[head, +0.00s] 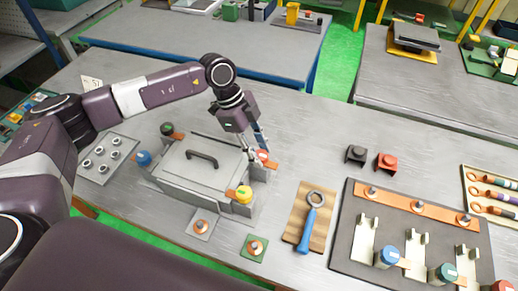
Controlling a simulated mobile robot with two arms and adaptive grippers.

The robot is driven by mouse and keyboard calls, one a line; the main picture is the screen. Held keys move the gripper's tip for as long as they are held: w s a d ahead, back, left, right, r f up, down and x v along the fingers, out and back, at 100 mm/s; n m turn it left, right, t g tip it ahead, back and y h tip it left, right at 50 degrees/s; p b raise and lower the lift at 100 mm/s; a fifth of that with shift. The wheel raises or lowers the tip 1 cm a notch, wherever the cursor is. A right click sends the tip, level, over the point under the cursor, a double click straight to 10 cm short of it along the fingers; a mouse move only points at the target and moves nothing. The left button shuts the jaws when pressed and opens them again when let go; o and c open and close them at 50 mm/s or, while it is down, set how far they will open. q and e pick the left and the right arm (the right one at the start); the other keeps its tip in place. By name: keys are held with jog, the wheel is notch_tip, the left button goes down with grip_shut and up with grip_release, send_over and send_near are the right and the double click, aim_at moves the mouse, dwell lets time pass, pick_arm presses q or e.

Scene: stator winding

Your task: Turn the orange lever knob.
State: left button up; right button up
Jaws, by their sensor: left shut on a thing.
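A grey box-like fixture (190,182) with a dark handle (202,157) on its lid stands on the bench. The orange lever knob (263,156) is at its right back corner. My left gripper (261,148) reaches down from above and is shut on this knob; the fingers partly cover it. A blue knob (143,158) is at the left side, a green knob (167,129) at the back left, and a yellow knob (244,194) on an orange lever at the front right. My right gripper is not in view.
A blue-handled ring tool (310,225) lies on a wooden board right of the fixture. Black (356,154) and red (386,162) blocks stand behind it. A dark mat (345,245) with several parts is farther right. A plate with several rings (121,146) lies at left.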

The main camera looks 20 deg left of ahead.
pick_arm(q)
jog(key=shift+s+a+f, duration=0.1)
jog(key=shift+s+f, duration=0.15)
jog(key=shift+f, duration=0.15)
jog(key=o, duration=1.2)
jog(key=shift+w+r, duration=0.1)
jog(key=shift+w, duration=0.15)
jog(key=shift+c, duration=0.2)
jog(key=shift+r, duration=0.15)
jog(key=shift+a+r, duration=0.1)
jog(key=shift+r, duration=0.2)
jog(key=v, duration=1.1)
jog(key=shift+s, duration=0.15)
